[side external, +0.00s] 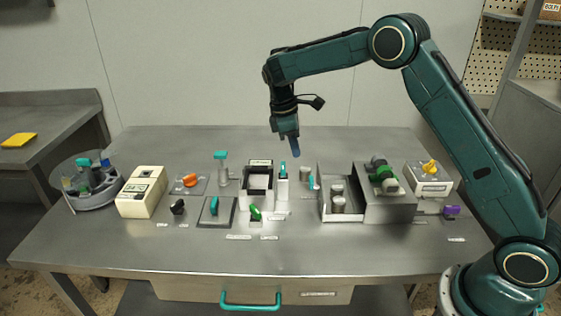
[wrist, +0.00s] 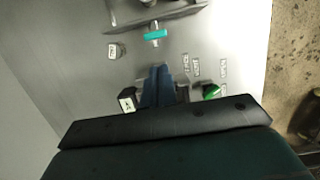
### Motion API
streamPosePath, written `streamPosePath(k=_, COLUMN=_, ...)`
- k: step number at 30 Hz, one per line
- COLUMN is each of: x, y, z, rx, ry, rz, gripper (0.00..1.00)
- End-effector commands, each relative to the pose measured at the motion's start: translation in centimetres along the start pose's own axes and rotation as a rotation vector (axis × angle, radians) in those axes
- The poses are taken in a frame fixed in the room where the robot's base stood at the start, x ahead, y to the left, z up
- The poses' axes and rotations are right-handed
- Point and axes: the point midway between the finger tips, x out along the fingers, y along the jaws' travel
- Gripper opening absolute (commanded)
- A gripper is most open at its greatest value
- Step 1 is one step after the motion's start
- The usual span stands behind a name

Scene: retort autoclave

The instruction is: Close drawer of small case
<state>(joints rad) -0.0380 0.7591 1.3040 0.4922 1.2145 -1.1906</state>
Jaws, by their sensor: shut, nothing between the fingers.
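The small grey case (side external: 392,208) stands right of centre on the table, with dark and green fittings on top. Its drawer (side external: 326,212) is pulled out to the left and holds several metal cylinders. A teal handle (side external: 311,182) shows at the drawer's left side; it also appears in the wrist view (wrist: 155,35), in front of a grey box edge. My gripper (side external: 295,152) hangs above the table, left of the handle and apart from it. In the wrist view its blue fingers (wrist: 158,85) are together and hold nothing.
A white post with a teal top (side external: 282,188) and an open-topped box (side external: 258,178) stand left of the drawer. A green knob (side external: 255,213) is in front of them. A white box with a yellow knob (side external: 429,180) is at right.

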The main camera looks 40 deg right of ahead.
Motion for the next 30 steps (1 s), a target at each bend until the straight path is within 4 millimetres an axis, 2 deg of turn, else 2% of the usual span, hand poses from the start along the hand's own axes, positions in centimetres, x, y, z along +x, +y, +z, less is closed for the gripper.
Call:
streamPosePath(k=14, x=1.2, y=0.1, z=-0.2, rx=-0.008, ry=-0.007, rz=-0.006, gripper=0.0)
streamPosePath(k=20, x=3.1, y=0.1, z=-0.1, rx=-0.009, ry=-0.007, rz=-0.007, gripper=0.0)
streamPosePath(k=30, x=7.8, y=0.1, z=-0.1, rx=-0.008, ry=-0.006, rz=-0.006, gripper=0.0)
